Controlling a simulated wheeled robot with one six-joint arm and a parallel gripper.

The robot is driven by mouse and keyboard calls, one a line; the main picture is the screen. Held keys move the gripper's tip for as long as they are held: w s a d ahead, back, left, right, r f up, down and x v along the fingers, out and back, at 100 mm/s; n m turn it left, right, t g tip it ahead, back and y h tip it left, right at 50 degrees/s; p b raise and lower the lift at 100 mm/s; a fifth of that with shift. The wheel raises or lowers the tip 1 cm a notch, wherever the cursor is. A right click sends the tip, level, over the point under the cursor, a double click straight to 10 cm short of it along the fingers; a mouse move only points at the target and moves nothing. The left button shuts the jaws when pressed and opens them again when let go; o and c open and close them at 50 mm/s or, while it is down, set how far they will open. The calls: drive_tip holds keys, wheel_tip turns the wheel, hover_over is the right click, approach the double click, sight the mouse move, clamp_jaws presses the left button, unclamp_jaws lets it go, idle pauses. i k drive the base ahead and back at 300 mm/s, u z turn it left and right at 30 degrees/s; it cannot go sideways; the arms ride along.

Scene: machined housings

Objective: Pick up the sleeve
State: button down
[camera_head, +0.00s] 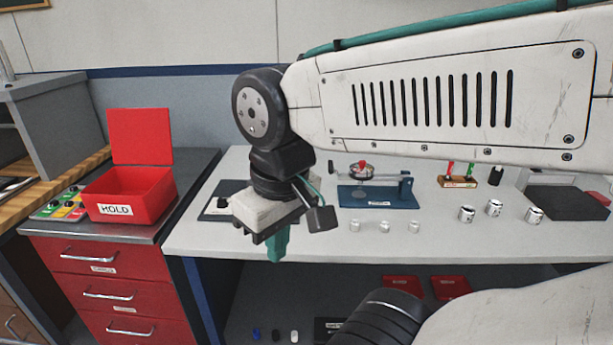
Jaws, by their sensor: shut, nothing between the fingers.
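My gripper (277,250) hangs pointing down in front of the table's front edge, left of centre. Its green fingers are shut with nothing between them. Three short silver cylinders stand at the right of the table: one on the left (466,214), one in the middle (494,208) and one on the right (535,215). Three smaller pale ring-like pieces (385,226) stand in a row near the front edge, right of my gripper and apart from it. I cannot tell which of these pieces is the sleeve.
The grey table (440,240) holds a blue gauge stand (378,197), a small wooden rack (458,182) and a dark slab (568,204). An open red HOLD box (130,197) stands on the red drawer cabinet at left. Red bins (402,287) and small parts lie on the shelf below.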

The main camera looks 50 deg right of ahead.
sight(493, 208)
drive_tip(key=z, duration=2.5)
